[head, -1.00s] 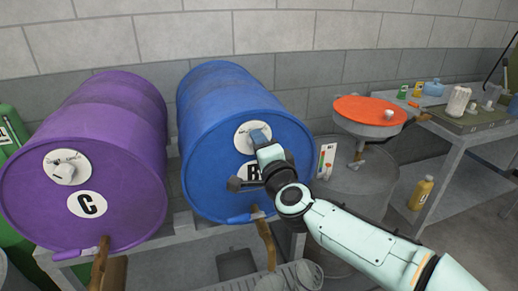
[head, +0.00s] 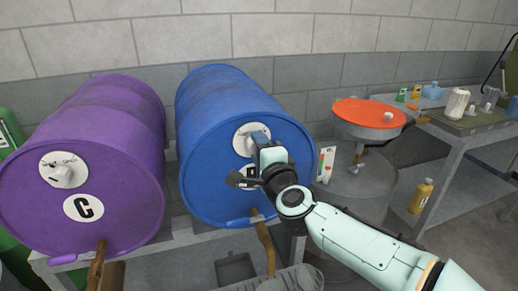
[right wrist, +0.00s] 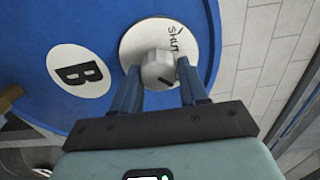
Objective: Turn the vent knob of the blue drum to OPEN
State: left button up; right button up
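The blue drum (head: 225,105) lies on its side, its round end facing me, with a "B" label partly hidden by my arm. Its vent knob (right wrist: 158,68) is a grey faceted knob with a dark mark, on a white disc (right wrist: 130,42). "SHUT" shows on the disc in the right wrist view; I cannot see the OPEN word there. My right gripper (right wrist: 159,68) has one blue finger on each side of the knob, close against it, and appears shut on it. In the head view, the right gripper (head: 260,137) covers most of the knob. My left gripper is not in view.
A purple drum (head: 90,130) marked "C" lies at left with its own vent knob (head: 62,175). The drums rest on a rack (head: 180,238). At right are a grey drum with an orange-topped pan (head: 368,112), a yellow bottle (head: 420,195) and a workbench (head: 450,140).

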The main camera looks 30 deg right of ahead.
jog(key=o, duration=0.3)
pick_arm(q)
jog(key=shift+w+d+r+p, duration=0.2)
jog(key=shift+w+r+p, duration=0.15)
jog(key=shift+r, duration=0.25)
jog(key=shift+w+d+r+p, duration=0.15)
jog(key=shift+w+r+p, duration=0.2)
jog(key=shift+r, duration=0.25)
pick_arm(e)
jog(key=v, duration=1.3)
jog(key=shift+s, duration=0.25)
